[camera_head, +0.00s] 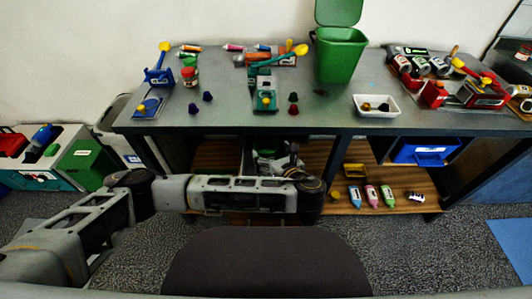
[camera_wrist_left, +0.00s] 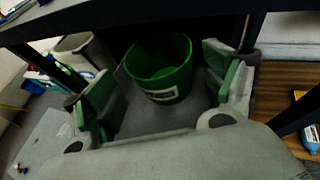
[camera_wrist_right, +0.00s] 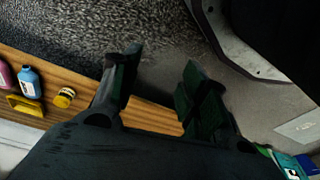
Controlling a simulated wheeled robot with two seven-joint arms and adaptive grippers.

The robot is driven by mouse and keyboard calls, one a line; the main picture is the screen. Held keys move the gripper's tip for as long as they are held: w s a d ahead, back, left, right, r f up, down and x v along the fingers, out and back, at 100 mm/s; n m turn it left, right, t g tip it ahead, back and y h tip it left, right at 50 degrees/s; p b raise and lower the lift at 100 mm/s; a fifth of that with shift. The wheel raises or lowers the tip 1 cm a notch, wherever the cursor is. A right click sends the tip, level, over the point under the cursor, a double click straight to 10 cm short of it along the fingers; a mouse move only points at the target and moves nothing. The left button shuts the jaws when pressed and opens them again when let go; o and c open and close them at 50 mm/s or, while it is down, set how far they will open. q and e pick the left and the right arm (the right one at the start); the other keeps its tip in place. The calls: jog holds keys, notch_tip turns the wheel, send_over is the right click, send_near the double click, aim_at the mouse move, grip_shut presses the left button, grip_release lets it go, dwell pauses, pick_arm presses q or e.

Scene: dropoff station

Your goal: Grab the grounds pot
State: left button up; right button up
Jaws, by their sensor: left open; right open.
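A green round pot with a white label, which I take for the grounds pot (camera_wrist_left: 162,68), stands upright on a grey surface under the table in the left wrist view. Its mouth is open and the label is too small to read. My left gripper (camera_wrist_left: 160,82) is open, with green-padded fingers on either side of the view and the pot between and beyond them; I see no contact. In the head view my left gripper (camera_head: 278,158) reaches under the table, and the pot is hidden there. My right gripper (camera_wrist_right: 158,82) is open and empty above the floor and wooden shelf edge.
The table (camera_head: 215,118) overhangs the left gripper, with dark legs beside it. A green lidded bin (camera_head: 340,60) and a white tray (camera_head: 365,112) stand on top.

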aim_at(262, 143)
pick_arm(q)
jog(key=shift+w, duration=0.1)
pick_arm(e)
jog(key=shift+w+r, duration=0.1)
jog(key=shift+r, duration=0.15)
jog(key=shift+f, duration=0.15)
pick_arm(q)
jog(key=shift+w+a+f, duration=0.2)
jog(key=shift+w+f, duration=0.05)
jog(key=shift+w, duration=0.2)
jog(key=b+x, duration=0.1)
jog(key=x, duration=0.1)
jog(key=shift+w+a+f, duration=0.15)
jog(key=shift+w+f, duration=0.05)
jog(key=shift+w, duration=0.1)
jog(key=shift+x, duration=0.9)
pick_arm(e)
jog(key=shift+s+a+r, duration=0.1)
jog(key=shift+a+r, duration=0.15)
jog(key=shift+r, duration=0.85)
jog(key=shift+s+a+r, duration=0.1)
jog(key=shift+a+r, duration=0.1)
jog(key=shift+r, duration=0.85)
pick_arm(q)
jog(key=c, duration=0.8)
pick_arm(e)
jog(key=shift+w, duration=0.1)
pick_arm(q)
jog(key=shift+s+r, duration=0.1)
jog(key=shift+r, duration=0.05)
